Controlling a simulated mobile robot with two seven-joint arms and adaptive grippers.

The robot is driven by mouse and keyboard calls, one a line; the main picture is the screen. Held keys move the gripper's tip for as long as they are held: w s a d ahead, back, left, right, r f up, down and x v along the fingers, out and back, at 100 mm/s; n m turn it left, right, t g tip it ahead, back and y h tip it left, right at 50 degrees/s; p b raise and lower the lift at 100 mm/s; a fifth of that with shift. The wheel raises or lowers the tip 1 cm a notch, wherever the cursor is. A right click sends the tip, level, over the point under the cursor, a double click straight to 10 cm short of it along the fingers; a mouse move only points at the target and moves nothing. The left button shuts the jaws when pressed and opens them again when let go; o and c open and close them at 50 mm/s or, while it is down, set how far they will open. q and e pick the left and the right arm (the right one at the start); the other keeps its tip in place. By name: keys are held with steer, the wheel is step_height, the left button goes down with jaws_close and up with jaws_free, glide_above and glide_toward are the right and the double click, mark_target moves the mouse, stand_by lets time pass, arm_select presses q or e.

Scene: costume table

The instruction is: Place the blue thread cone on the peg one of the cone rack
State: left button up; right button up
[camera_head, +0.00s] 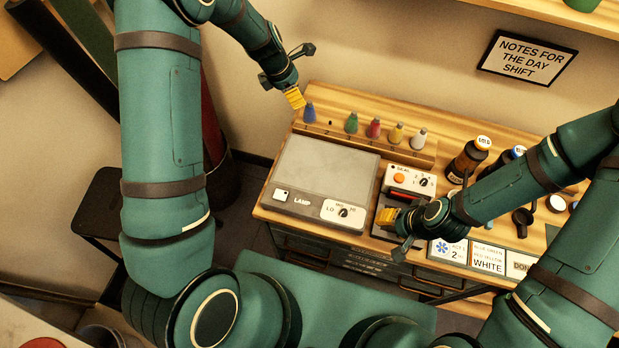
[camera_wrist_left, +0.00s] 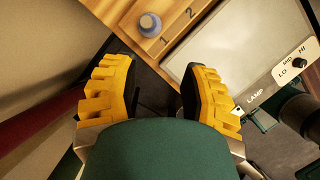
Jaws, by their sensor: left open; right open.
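The blue thread cone (camera_head: 309,113) stands upright at the left end of the wooden cone rack (camera_head: 375,141). In the left wrist view the blue cone (camera_wrist_left: 150,24) sits behind the number 1 marked on the rack (camera_wrist_left: 133,9); its peg is hidden. My left gripper (camera_head: 294,97) is open and empty, just up and left of the cone in the head view. Its spread yellow fingers also show in the left wrist view (camera_wrist_left: 158,95), apart from the cone. My right gripper (camera_head: 387,216) is low at the table front, with its fingers seen edge-on and nothing visible in them.
Green (camera_head: 351,123), red (camera_head: 374,128), yellow (camera_head: 397,133) and white (camera_head: 419,138) cones stand along the rack; a dark spot marks the empty second place. A lamp panel (camera_head: 325,175) lies in front. Bottles (camera_head: 467,160) and a sealer (camera_head: 408,181) crowd the right.

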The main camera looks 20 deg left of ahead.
arm_select(q)
steer(key=s+d+f+m, duration=0.1)
steer(key=s+f+m, duration=0.2)
steer(key=s+d+f+m, duration=0.2)
steer(key=s+f+m, duration=0.1)
steer(key=s, duration=0.1)
steer(key=s+d+f+m, duration=0.1)
steer(key=s+f+m, duration=0.2)
steer(key=s+m, duration=0.1)
steer(key=shift+d+f+g, duration=0.25)
steer(key=shift+g, duration=0.15)
steer(key=s+d+m, duration=0.1)
steer(key=s+m, duration=0.1)
steer(key=s+d+f+m, duration=0.2)
steer(key=s+m, duration=0.1)
steer(key=shift+s+m, duration=0.3)
steer(key=shift+s, duration=0.05)
steer(key=s+d+m, duration=0.1)
steer(key=s+m, duration=0.1)
steer(key=s+d+m, duration=0.2)
steer(key=s+d+m+h, duration=0.1)
steer(key=s+m, duration=0.1)
steer(key=shift+s+d+f+m, duration=0.15)
steer(key=shift+s+m, duration=0.25)
steer(key=shift+s+d+m, duration=0.2)
steer(key=shift+s+m, duration=0.05)
steer(key=shift+m, duration=0.05)
